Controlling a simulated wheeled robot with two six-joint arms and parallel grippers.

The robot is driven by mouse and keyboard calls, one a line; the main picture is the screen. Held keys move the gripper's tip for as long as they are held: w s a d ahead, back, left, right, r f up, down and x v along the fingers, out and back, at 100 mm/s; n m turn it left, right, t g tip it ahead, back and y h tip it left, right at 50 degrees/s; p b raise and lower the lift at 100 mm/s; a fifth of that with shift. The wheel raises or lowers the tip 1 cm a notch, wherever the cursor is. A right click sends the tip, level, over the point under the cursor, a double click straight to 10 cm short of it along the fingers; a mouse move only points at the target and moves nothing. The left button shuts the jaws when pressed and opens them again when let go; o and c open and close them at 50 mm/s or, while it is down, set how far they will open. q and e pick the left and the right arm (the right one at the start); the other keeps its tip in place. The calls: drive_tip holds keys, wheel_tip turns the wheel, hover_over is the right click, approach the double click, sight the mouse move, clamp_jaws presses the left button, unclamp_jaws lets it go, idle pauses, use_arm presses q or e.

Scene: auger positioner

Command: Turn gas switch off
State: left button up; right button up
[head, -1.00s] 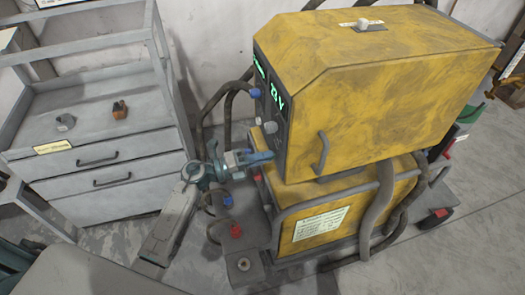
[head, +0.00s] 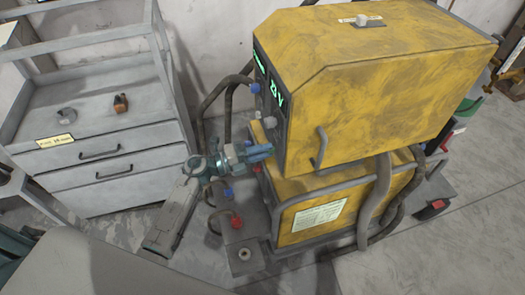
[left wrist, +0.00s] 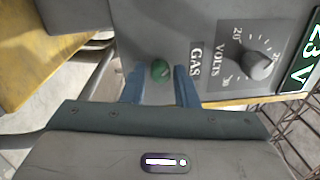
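The gas switch is a small round green knob (left wrist: 160,70) on the grey front panel (left wrist: 150,30) of the yellow welding machine (head: 390,85), beside the word GAS. In the left wrist view my left gripper (left wrist: 160,88) is open, with one blue finger on each side of the knob. The fingertips are close to the panel; I cannot tell whether they touch the knob. In the head view the left gripper (head: 262,153) is at the lower part of the panel and the gas switch is hidden. My right gripper is not in view.
A grey volts dial (left wrist: 257,65) and a lit green display (left wrist: 306,55) sit right of the switch. Dark hoses (head: 203,112) hang left of the machine. A grey drawer cart (head: 105,165) stands at the left. Red and blue connectors (head: 236,222) are below the gripper.

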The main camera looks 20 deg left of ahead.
use_arm(q)
drive_tip(key=shift+o, duration=1.1)
drive_tip(key=b+v, duration=0.4)
drive_tip(key=v, duration=0.6)
drive_tip(key=shift+s+a, duration=0.25)
drive_tip(key=shift+a, duration=0.15)
